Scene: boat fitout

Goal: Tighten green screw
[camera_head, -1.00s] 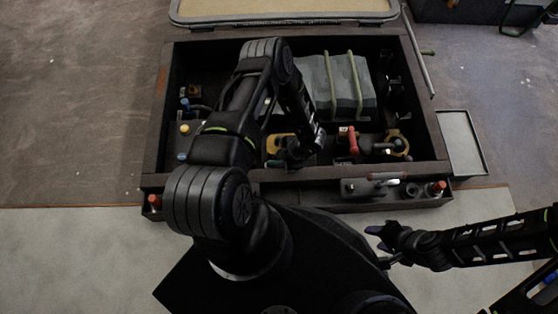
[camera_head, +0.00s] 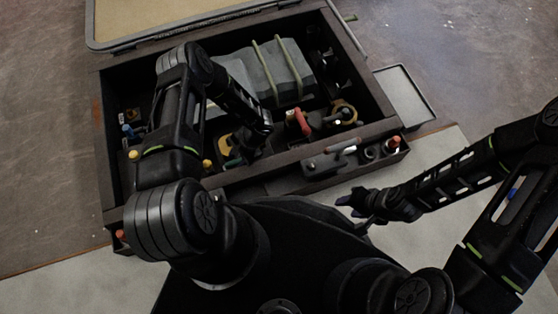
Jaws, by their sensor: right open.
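A small green part (camera_head: 233,162), perhaps the green screw, shows inside the dark box at its front wall, just left of my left gripper. It is small and partly hidden, so I cannot tell its shape. My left gripper (camera_head: 252,156) reaches down into the box beside a yellow part (camera_head: 224,144). Its fingertips are hidden, so I cannot tell whether it is open or what it touches. My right gripper (camera_head: 352,203) is open and empty, outside the box in front of its front ledge.
The dark box (camera_head: 112,165) holds a grey strapped block (camera_head: 262,72), a red-handled valve (camera_head: 302,122) and a blue-topped part (camera_head: 127,130). A flat tray (camera_head: 405,95) lies to the right.

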